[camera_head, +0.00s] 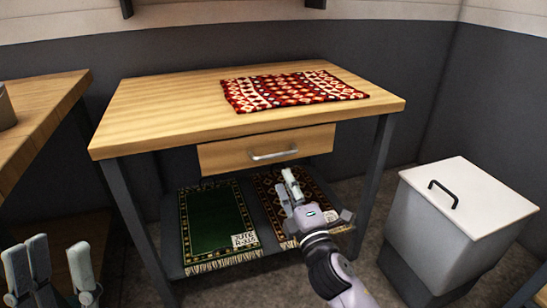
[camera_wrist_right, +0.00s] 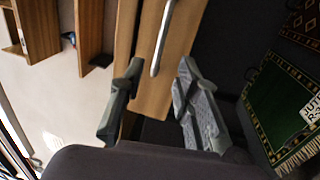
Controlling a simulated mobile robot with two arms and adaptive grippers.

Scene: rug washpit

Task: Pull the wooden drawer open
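The wooden drawer (camera_head: 225,156) sits under the tabletop, its front looking closed. A metal bar handle (camera_head: 273,154) is fixed on its front. My right gripper (camera_head: 290,178) is just below and in front of the handle. In the right wrist view, my right gripper (camera_wrist_right: 160,72) has its fingers spread, with the handle (camera_wrist_right: 164,35) between their lines but ahead of the tips, apparently not touched. The drawer front (camera_wrist_right: 180,60) shows behind it. My left gripper (camera_head: 58,262) is at the lower left, fingers apart and empty, far from the drawer.
A grey bin with a white lid (camera_head: 480,195) stands right. Another wooden table (camera_head: 45,110) stands left.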

